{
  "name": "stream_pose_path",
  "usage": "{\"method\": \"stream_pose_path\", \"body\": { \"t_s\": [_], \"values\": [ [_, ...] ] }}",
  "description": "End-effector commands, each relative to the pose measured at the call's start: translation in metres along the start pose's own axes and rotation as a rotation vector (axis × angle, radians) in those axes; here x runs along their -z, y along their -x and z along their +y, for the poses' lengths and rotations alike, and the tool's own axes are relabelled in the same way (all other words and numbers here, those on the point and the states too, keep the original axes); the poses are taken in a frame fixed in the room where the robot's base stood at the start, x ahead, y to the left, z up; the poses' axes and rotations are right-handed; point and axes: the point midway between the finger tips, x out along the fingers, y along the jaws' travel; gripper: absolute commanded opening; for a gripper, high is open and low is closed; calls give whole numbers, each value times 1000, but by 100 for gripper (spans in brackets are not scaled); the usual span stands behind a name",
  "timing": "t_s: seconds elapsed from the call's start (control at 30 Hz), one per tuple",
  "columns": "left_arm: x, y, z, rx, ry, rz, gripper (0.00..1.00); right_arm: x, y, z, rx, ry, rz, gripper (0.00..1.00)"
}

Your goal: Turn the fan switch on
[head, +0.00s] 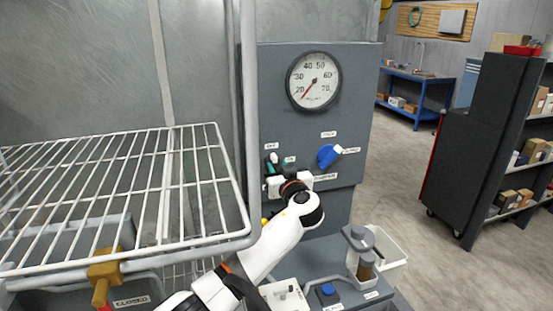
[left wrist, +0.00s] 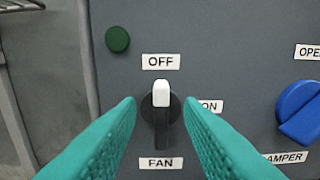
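The fan switch (left wrist: 161,110) is a black round knob with a white-tipped pointer on the grey panel (left wrist: 220,60). Its white tip points straight up to the OFF label (left wrist: 161,62); the ON label (left wrist: 209,106) is to its right and the FAN label (left wrist: 161,163) below. My left gripper (left wrist: 161,118) is open, with one teal finger on each side of the switch and a gap on both sides. In the head view, my left gripper (head: 281,166) is at the panel, mostly hiding the switch. My right gripper is not in view.
A blue damper handle (head: 328,156) is right of the switch, and a green round button (left wrist: 117,39) is at its upper left. A dial gauge (head: 313,81) is above. A wire rack (head: 130,185) is at the left. A clear jar (head: 359,243) stands at the lower right.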

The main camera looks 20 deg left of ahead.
Motion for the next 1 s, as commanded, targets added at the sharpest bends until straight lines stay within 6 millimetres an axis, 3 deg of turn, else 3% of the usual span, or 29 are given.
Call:
{"method": "stream_pose_path", "body": {
  "t_s": [0.2, 0.57, 0.77, 1.0],
  "values": [
    [-1, -18, -1, 1, -1, 0, 34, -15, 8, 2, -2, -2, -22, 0],
    [1, -22, -1, 1, 1, 0, 34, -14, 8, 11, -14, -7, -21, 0],
    [1, -22, -1, 1, 1, 0, 3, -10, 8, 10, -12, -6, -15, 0],
    [1, -22, -1, 1, -5, 0, 0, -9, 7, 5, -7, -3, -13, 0]
  ]
}}
